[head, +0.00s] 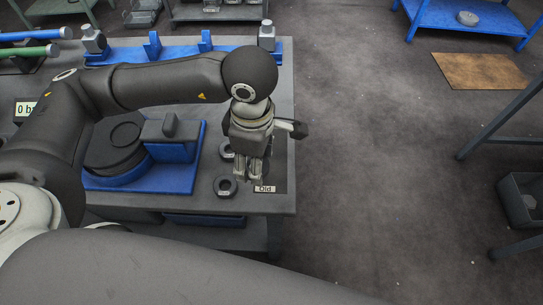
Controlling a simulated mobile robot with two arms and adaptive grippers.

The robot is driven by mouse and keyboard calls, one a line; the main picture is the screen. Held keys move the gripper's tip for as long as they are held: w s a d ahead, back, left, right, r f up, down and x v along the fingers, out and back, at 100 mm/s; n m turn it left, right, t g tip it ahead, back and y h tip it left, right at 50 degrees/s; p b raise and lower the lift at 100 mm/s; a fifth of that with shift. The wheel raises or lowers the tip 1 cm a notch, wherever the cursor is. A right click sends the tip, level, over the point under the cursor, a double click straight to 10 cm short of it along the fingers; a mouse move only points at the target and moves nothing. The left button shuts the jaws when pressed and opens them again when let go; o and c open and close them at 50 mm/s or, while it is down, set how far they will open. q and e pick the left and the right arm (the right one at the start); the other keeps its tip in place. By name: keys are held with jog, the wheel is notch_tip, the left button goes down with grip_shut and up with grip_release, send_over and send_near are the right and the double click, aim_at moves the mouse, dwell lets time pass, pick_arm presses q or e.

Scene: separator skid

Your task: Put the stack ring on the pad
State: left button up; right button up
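Two small dark rings lie on the grey bench top, one (225,186) in front with a small light tag, and one (226,150) behind it, partly covered by my gripper. I cannot tell which is the stack ring. A dark flat patch, perhaps the pad (277,178), lies at the bench's right edge behind a label reading "Old" (265,189). My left gripper (249,176) points down just right of the rings, over or in front of the patch. Its fingers are too small to tell whether they hold something. My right gripper is not in view.
A blue base (190,186) with a round black stack (115,145) and a block stands left of the rings. A blue rack (180,53) runs along the bench's back. Open floor lies to the right, with a brown mat (480,71) and a blue table (450,14).

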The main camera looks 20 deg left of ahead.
pick_arm(q)
jog(key=n, duration=0.1)
jog(key=d+n, duration=0.1)
jog(key=n, duration=0.2)
jog(key=shift+s+d+r, duration=0.1)
jog(key=shift+s+d, duration=0.05)
jog(key=shift+s, duration=0.15)
jog(key=d+n, duration=0.2)
jog(key=n, duration=0.4)
jog(key=n+p, duration=0.2)
jog(key=n, duration=0.7)
send_over(271, 159)
jog(key=f, duration=0.8)
jog(key=shift+s+d, duration=0.2)
jog(key=shift+s, duration=0.2)
jog(key=shift+w+a+f, duration=0.2)
jog(key=shift+w+f, duration=0.2)
jog(key=shift+f, duration=0.1)
notch_tip(271, 159, down, 2)
jog(key=shift+f+p, duration=0.1)
jog(key=shift+p, duration=0.65)
jog(key=shift+f, duration=0.45)
